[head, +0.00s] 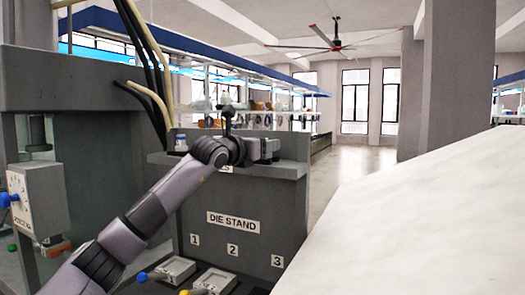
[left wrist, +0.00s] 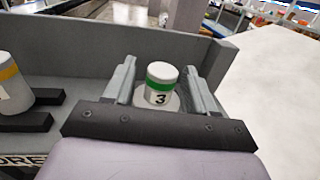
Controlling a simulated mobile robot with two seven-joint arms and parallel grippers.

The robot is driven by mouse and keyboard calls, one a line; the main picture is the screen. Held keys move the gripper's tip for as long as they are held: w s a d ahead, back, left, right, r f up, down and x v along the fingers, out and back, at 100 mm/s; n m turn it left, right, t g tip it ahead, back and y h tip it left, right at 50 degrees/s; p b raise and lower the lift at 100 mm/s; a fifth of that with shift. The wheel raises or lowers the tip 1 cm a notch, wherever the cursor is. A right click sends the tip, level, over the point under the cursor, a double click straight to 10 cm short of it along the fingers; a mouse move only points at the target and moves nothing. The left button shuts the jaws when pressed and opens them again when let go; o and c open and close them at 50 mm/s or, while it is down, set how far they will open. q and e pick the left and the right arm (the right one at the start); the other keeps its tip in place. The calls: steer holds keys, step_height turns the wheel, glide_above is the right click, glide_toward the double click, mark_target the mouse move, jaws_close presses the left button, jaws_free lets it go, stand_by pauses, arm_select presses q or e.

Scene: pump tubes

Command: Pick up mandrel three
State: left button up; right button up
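Mandrel three (left wrist: 161,84) is a white cylinder with a green band and a "3" label, standing upright on a grey base in the left wrist view. My left gripper (left wrist: 163,88) is open, with one finger on each side of it and a visible gap on both sides. In the head view my left gripper (head: 268,148) is over the right end of the grey shelf (head: 290,168), and I cannot make out mandrel three there. My right gripper is in neither view.
A yellow-banded mandrel (left wrist: 14,84) stands left of my gripper between dark blocks. A blue-banded mandrel (head: 181,143) stands farther left on the shelf. The die stand (head: 280,215) is below, with dies (head: 215,281) at its foot. A white surface (head: 440,220) lies right.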

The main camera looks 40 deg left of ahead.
arm_select(q)
jaws_close()
steer(key=shift+r, duration=0.15)
step_height(320, 180, up, 20)
steer(key=p, duration=0.3)
stand_by(0.5)
steer(key=shift+s, duration=0.1)
stand_by(0.4)
